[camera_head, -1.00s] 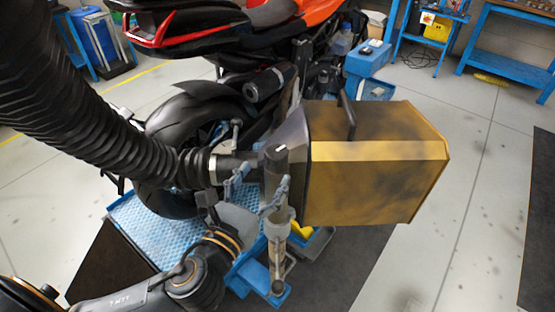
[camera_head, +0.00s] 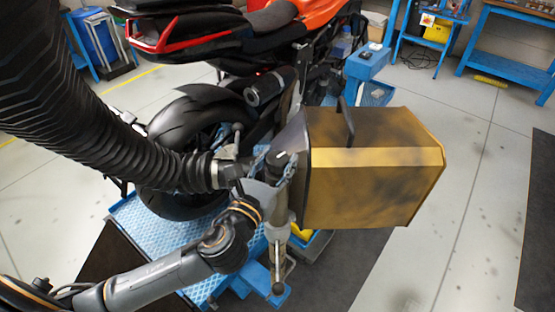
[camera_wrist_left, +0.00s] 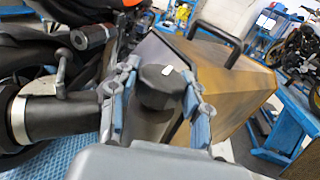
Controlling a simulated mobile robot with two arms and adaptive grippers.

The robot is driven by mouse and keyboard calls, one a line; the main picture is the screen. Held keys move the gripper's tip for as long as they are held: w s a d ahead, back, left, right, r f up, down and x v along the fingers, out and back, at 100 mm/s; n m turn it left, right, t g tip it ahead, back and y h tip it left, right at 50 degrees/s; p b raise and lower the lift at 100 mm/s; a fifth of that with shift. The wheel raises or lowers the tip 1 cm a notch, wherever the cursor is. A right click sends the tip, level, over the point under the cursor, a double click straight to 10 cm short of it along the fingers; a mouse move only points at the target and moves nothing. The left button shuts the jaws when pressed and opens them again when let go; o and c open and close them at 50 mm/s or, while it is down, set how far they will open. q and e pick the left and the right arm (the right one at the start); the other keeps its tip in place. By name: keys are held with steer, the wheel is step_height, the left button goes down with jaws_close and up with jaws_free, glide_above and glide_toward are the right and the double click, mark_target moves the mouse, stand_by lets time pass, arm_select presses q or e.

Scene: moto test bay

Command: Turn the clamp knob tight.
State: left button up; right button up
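The clamp knob (camera_wrist_left: 160,88) is dark and round with a white mark on top. It sits where the black hose's collar meets the narrow end of the tan hood. My left gripper (camera_wrist_left: 163,80) has its blue fingers apart, one on each side of the knob. I cannot tell whether either finger touches it. In the head view the left gripper (camera_head: 273,163) is at the knob (camera_head: 279,158), which its fingers partly hide. My right gripper is not in view.
The thick black hose (camera_head: 110,125) runs in from the upper left. The tan hood (camera_head: 375,180) fills the space right of the knob. A grey lever (camera_head: 237,137) stands just left of it. The motorcycle's rear wheel (camera_head: 175,200) is behind, on a blue platform (camera_head: 135,235).

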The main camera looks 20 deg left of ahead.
arm_select(q)
steer(key=shift+c, duration=1.1)
steer(key=shift+m+h, duration=0.3)
steer(key=shift+h, duration=0.1)
steer(key=m+h, duration=0.1)
steer(key=h, duration=0.1)
steer(key=shift+a+m+g+h, duration=0.1)
steer(key=shift+m+g+h, duration=0.2)
steer(key=shift+m+g, duration=0.1)
steer(key=m+h, duration=0.1)
steer(key=h, duration=0.1)
steer(key=m+g+h+b, duration=0.1)
steer(key=shift+f+m+g+h, duration=0.15)
steer(key=shift+m+g+h, duration=0.15)
steer(key=shift+h, duration=0.1)
steer(key=m+g+h+b, duration=0.3)
steer(key=g+b, duration=0.2)
steer(key=m+g+h+b, duration=0.3)
steer(key=m+g+b, duration=0.1)
steer(key=b, duration=0.2)
steer(key=m+g+h+b, duration=0.3)
steer(key=m+g+b, duration=0.1)
steer(key=g+b, duration=0.1)
steer(key=shift+w+g+b, duration=0.1)
steer(key=shift+g+b, duration=0.2)
steer(key=shift+b, duration=0.2)
steer(key=shift+r+m+g+b, duration=0.25)
steer(key=shift+m+g+b, duration=0.95)
steer(key=shift+g, duration=0.6)
